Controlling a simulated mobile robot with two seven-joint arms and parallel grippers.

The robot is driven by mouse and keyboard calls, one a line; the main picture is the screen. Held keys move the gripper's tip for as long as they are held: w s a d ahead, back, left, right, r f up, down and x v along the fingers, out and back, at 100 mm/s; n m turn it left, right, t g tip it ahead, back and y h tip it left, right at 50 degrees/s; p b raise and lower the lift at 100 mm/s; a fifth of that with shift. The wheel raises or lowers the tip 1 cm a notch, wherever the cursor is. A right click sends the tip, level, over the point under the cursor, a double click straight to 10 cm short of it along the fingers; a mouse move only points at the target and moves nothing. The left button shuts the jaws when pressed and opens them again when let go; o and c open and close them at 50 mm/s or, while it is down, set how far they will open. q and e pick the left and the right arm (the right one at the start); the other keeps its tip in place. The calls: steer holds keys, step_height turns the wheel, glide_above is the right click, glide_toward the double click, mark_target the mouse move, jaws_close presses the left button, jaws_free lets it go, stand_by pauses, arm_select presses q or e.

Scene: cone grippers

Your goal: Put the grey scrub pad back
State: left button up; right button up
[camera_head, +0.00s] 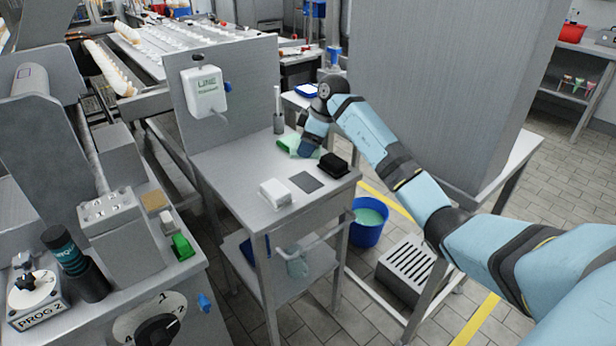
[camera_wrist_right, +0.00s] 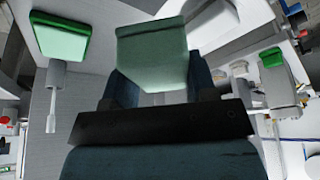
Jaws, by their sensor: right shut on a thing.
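My right gripper (camera_head: 307,152) is low over the far part of the small grey metal table (camera_head: 228,155), beside and partly in front of a pale green piece (camera_head: 287,142). In the right wrist view, my right gripper is shut on a grey-green pad (camera_wrist_right: 153,55), which stands out between the fingers. I cannot tell from its colour whether this is the grey scrub pad. A thin, flat dark-grey square (camera_head: 307,182) lies on the table between a white block (camera_head: 275,192) and a black block (camera_head: 333,165). My left gripper is not in view.
A dispenser (camera_head: 204,91) hangs on the panel behind the table. A grey holder with a white handle (camera_head: 278,121) stands at the back. A blue bucket (camera_head: 368,222) is on the floor right of the table. The table's near-left top is clear.

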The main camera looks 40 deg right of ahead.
mark_target(302, 182)
step_height(302, 182, down, 4)
steer(key=shift+r, duration=0.2)
step_height(302, 182, down, 6)
steer(key=shift+r+b, duration=0.25)
steer(key=shift+b, duration=0.5)
steer(key=shift+f, duration=0.15)
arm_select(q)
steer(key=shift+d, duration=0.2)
arm_select(e)
steer(key=o, duration=0.8)
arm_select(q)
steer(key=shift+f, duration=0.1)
arm_select(e)
steer(key=shift+o, duration=0.2)
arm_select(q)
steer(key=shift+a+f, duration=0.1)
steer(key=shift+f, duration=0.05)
